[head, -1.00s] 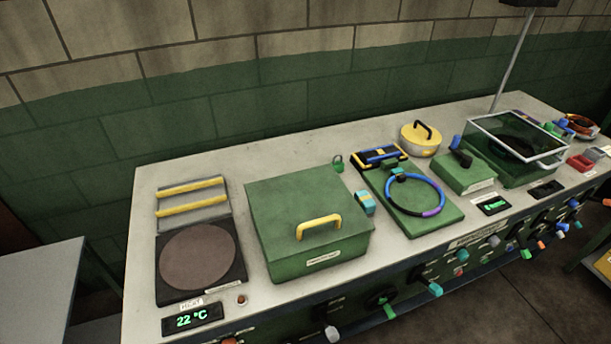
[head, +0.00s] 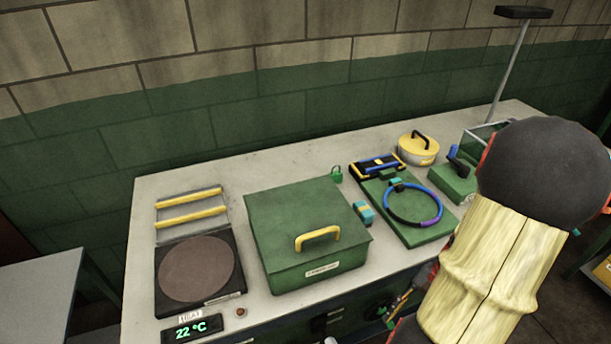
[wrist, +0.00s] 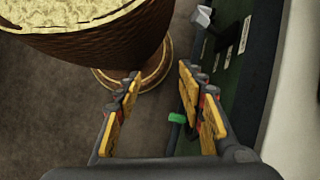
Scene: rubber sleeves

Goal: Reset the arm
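My gripper (wrist: 160,92) shows in the wrist view with its yellow-padded fingers apart and nothing between them. It points past the front of the bench, over the dark floor. In the head view my arm, with a dark round joint and a pale yellow sleeve, covers the right part of the bench. The gripper end is mostly hidden there, low beside the bench front.
The bench (head: 270,153) holds a green lidded box (head: 305,215), a hot plate (head: 197,268), a green board with a blue ring (head: 412,222) and a yellow round lid (head: 418,146). Knobs line the bench front, one green knob (wrist: 177,118) near my gripper. A grey side table (head: 40,290) stands left.

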